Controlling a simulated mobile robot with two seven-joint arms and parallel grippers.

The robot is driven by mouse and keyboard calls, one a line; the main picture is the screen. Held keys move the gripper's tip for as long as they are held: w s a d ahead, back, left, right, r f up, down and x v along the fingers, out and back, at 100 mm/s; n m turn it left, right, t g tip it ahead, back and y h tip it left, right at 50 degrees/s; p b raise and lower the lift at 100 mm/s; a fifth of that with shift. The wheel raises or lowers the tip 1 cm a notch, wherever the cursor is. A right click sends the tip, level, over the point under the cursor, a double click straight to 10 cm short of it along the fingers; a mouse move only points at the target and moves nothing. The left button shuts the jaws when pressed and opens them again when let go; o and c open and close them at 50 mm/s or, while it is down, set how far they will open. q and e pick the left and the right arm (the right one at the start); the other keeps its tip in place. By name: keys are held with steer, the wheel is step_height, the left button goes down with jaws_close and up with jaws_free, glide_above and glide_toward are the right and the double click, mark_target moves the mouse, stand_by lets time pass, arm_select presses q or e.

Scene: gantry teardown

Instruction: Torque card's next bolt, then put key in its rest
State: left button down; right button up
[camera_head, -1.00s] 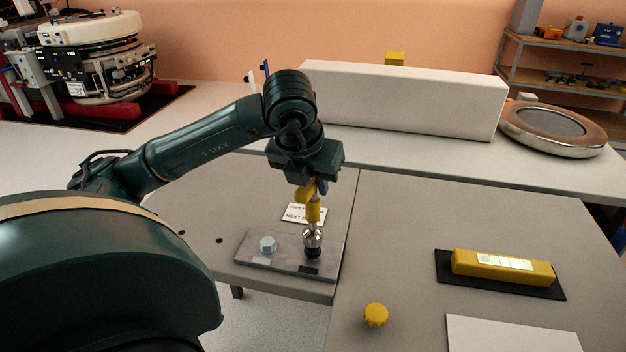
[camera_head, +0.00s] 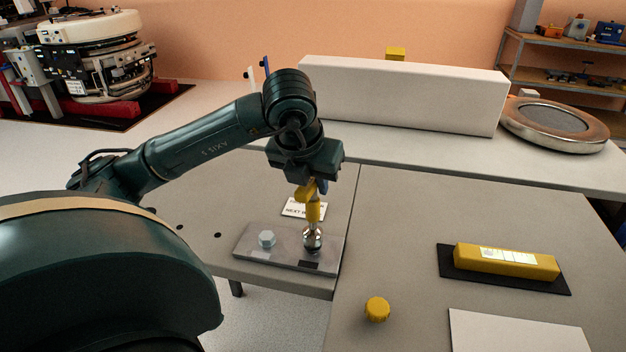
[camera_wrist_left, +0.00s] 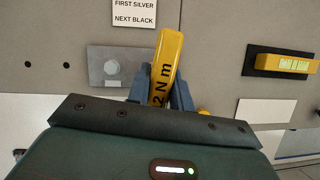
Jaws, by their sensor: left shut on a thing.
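My left gripper (camera_head: 309,180) is shut on a yellow key (camera_head: 314,210), which also shows in the wrist view with "2 N m" readable on it (camera_wrist_left: 165,70). The key stands roughly upright, its metal socket (camera_head: 312,238) down at the right side of a grey plate (camera_head: 278,259). The socket covers most or all of the black bolt there; how fully it is seated I cannot tell. A silver bolt (camera_head: 267,239) stands on the plate's left side. The card (camera_wrist_left: 134,13) reads "FIRST SILVER / NEXT BLACK". My right gripper is not in view.
A yellow block (camera_head: 506,261) with a pale label lies on a black pad (camera_head: 450,276) to the right. A yellow knob (camera_head: 377,309) and a white sheet (camera_head: 515,330) are near the front. A long white box (camera_head: 405,97) stands behind. The table between is clear.

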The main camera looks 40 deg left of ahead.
arm_select(q)
steer(key=shift+f+b, duration=0.5)
steer(key=shift+f, duration=0.1)
steer(key=m+b, duration=0.1)
steer(key=m, duration=0.1)
steer(key=m+h+b, duration=0.1)
steer(key=m+b, duration=0.1)
steer(key=shift+f+h+b, duration=0.3)
steer(key=shift+r+m+h+b, duration=0.15)
steer(key=shift+m+h+b, duration=0.3)
steer(key=shift+m, duration=0.55)
steer(key=shift+r+m, duration=0.1)
steer(key=shift+m, duration=0.3)
